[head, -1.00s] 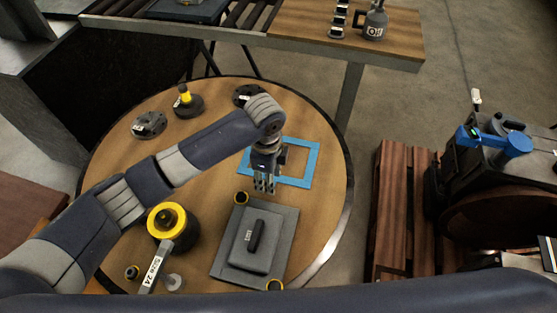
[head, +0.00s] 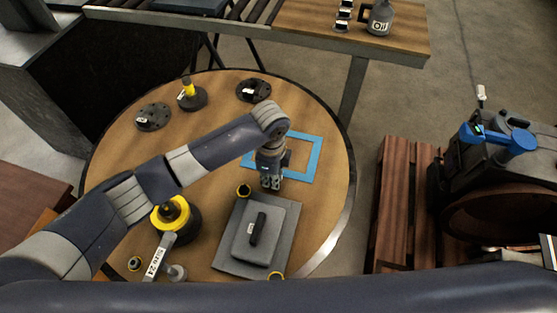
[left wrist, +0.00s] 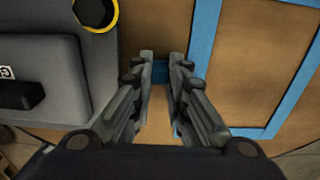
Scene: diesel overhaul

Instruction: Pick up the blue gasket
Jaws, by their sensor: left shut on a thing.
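The blue gasket (head: 317,158) is a flat rectangular frame on the round wooden table. My left gripper (head: 271,184) is over its near left part and hides some of it. In the left wrist view, the left gripper (left wrist: 162,62) has its two fingers on either side of a blue strip of the gasket (left wrist: 204,38) and is shut on it. The gasket looks flat at table level; I cannot tell whether it is lifted. My right gripper is not in view.
A grey plate with a handled block (head: 232,262) lies close in front of the left gripper. A yellow-and-black round part (head: 190,225) and dark flanged parts (head: 153,117) stand on the round table (head: 215,105). A wooden pallet (head: 396,200) and engine (head: 500,180) are right.

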